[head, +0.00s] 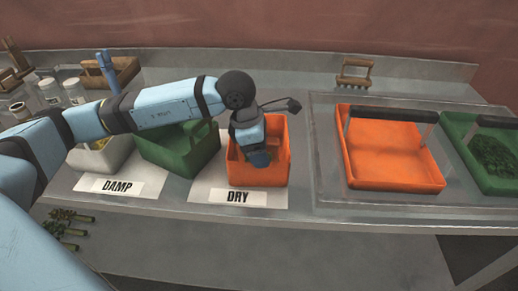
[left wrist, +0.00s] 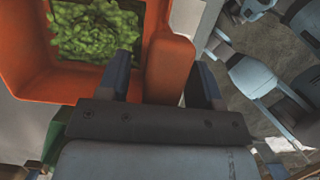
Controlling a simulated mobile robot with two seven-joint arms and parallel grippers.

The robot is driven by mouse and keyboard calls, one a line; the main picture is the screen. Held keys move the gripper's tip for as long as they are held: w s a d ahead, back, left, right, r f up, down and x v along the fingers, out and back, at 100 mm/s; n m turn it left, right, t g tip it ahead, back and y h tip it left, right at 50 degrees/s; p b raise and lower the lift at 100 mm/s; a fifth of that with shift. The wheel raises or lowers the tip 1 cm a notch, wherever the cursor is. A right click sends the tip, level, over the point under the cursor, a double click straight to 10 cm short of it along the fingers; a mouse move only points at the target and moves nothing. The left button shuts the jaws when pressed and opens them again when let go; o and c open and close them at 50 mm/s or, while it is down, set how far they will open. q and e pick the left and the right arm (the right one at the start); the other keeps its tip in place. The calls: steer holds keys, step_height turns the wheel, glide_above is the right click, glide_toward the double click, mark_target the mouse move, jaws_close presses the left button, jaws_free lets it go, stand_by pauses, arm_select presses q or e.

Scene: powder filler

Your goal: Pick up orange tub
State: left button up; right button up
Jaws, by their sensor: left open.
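The orange tub (head: 270,180) stands on the grey bench behind the DRY label (head: 238,197). In the left wrist view the tub (left wrist: 22,65) shows green leafy matter (left wrist: 95,32) inside. My left gripper (head: 259,158) is over the tub, pointing down and partly hiding its inside in the head view. In the left wrist view the left gripper (left wrist: 162,72) is open, with one finger inside the tub and the other outside. The tub's wall lies between the fingers; I cannot tell whether either touches it. My right gripper is not in view.
A green tub (head: 178,153) and a white tub (head: 92,162) stand to the left, near the DAMP label (head: 110,186). To the right, an empty orange tray (head: 395,165) and a green tray (head: 458,135) holding leaves sit on a raised platform. Jars (head: 49,92) stand at far left.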

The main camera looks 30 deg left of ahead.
arm_select(q)
jaws_close()
